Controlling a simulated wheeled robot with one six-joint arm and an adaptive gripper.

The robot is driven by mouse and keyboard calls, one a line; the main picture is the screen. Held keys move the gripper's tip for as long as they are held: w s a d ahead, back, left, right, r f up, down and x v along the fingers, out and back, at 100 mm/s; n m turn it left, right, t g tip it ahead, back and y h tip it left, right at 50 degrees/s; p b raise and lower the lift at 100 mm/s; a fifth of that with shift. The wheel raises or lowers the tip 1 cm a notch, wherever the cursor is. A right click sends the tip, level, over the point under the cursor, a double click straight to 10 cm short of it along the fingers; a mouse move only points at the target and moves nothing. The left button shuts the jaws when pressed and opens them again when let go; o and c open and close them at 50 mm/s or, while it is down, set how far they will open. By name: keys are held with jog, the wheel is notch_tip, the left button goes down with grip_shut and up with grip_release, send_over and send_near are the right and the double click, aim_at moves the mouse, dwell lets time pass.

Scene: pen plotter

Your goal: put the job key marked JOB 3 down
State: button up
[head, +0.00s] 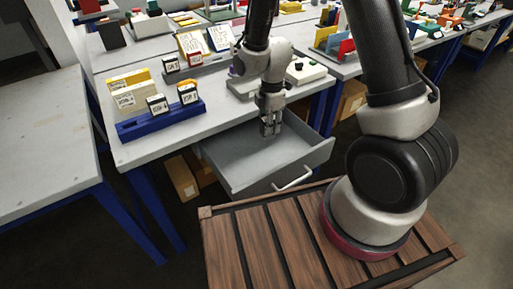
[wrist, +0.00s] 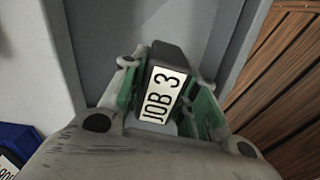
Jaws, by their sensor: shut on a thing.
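The job key marked JOB 3 (wrist: 162,93) is a dark block with a white label, seen in the wrist view between the green-padded fingers of my gripper (wrist: 165,100). My gripper is shut on it. In the head view my gripper (head: 270,127) points down over the open grey drawer (head: 235,178), near its back end; the key is hard to make out there. I cannot tell whether the key touches the drawer floor.
A blue rack (head: 160,122) with labelled job keys stands on the workbench (head: 125,153) at the left. The drawer's handle (head: 294,179) faces my wooden-slatted base. A grey table (head: 45,145) stands at far left. The drawer's front part looks empty.

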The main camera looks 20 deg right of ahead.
aim_at(269, 138)
jog(key=shift+s+a+f+n, duration=0.1)
jog(key=shift+s+a+n, duration=0.1)
jog(key=shift+s+n, duration=0.3)
jog(key=shift+n, duration=0.4)
notch_tip(269, 138, down, 5)
jog(key=shift+f, duration=0.15)
jog(key=shift+w+a+f, duration=0.1)
jog(key=shift+f, duration=2.2)
jog(key=shift+f, duration=0.15)
jog(key=o, duration=1)
jog(key=shift+c, duration=0.2)
